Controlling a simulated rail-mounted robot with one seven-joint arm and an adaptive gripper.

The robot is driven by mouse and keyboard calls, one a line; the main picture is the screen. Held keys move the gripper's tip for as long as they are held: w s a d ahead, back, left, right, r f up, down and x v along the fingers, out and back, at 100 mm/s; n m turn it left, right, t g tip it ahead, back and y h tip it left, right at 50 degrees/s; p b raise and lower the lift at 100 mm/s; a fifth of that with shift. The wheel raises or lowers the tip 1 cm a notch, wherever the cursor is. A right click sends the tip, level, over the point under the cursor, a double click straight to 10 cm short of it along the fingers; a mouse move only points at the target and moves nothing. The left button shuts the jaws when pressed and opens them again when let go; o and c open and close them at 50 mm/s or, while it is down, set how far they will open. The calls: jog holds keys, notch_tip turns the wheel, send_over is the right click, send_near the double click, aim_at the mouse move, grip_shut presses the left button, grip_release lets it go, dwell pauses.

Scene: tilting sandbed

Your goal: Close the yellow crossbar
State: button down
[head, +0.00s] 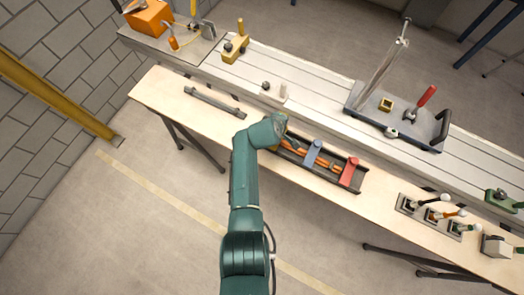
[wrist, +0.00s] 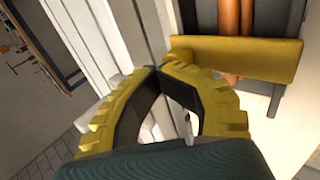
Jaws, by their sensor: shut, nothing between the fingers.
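The tips are at the crossbar's left end, touching or very close. The dark trough (head: 327,180) holds the orange pipes, with a blue crossbar (head: 313,153) and a red crossbar (head: 349,172) across it.
The trough lies on a pale wooden bench (head: 160,92). A dark grey bar (head: 215,101) lies to the left. Several toggle levers (head: 437,213) stand to the right. Behind is a white slotted rail table (head: 315,80) with a grey plate fixture (head: 400,118) and a yellow clamp (head: 235,46).

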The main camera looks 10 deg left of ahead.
jog(key=shift+s+f, duration=0.1)
jog(key=shift+f, duration=0.1)
jog(key=shift+r+p, duration=0.85)
jog(key=shift+r, duration=0.15)
notch_tip(320, 180, up, 14)
jog(key=p, duration=0.5)
jog(key=shift+s+d+f, duration=0.2)
jog(key=shift+f, duration=0.05)
